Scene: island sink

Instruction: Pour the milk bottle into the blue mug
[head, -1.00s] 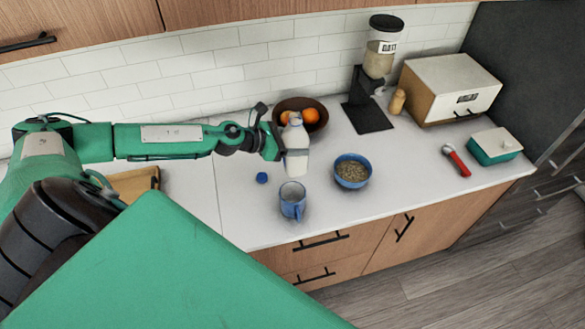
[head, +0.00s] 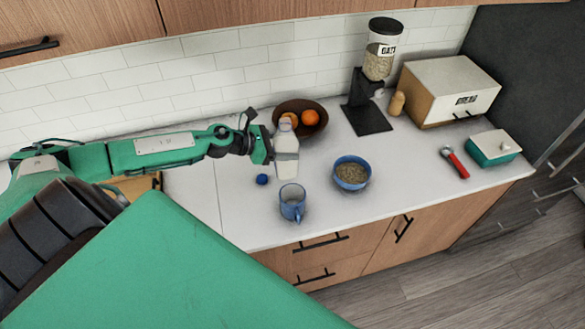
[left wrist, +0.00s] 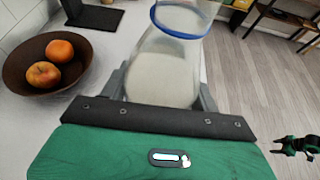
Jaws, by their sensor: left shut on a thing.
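My left gripper (head: 272,148) is shut on the milk bottle (head: 287,165), a clear bottle with white milk inside, close to upright. In the left wrist view the milk bottle (left wrist: 160,75) fills the space between the fingers, and a blue ring shows near its top. I cannot tell whether its base touches the counter. The blue mug (head: 292,203) stands upright on the counter, just in front of the bottle and apart from it. In the left wrist view my right gripper (left wrist: 297,146) shows small at the right edge; its jaw state is unclear.
A blue cap (head: 262,180) lies left of the mug. A blue bowl of grain (head: 352,172) stands to its right. A brown fruit bowl (head: 325,120) is behind the bottle. A dispenser (head: 380,55), bread box (head: 440,90), red-handled tool (head: 456,163) and green container (head: 494,148) stand farther right.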

